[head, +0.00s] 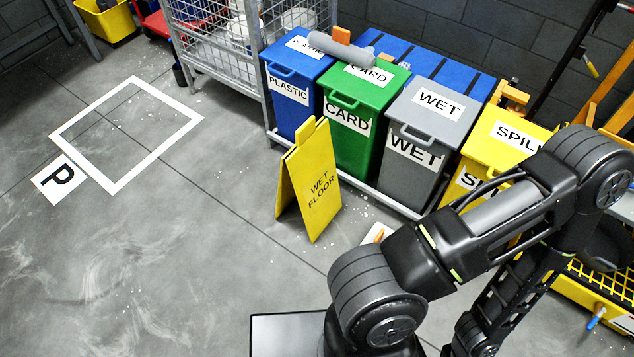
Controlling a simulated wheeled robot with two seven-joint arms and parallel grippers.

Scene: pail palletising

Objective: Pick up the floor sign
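The yellow floor sign (318,193) stands upright on the floor as an open A-frame, with "WET FLOOR" in black on its face. A handle tab rises at its top. It is in front of the blue and green bins, with a gap between it and my arm. One of my arms fills the lower right of the head view, bent at the elbow. Neither of my grippers is visible, so whether they are open or shut does not show.
A blue PLASTIC bin (289,104), green CARD bin (347,152), grey WET bin (408,179) and yellow SPILL bin (486,157) stand in a row behind the sign. A wire cage (203,58) is at the back. Floor left of the sign is clear, with a white marked square (70,145).

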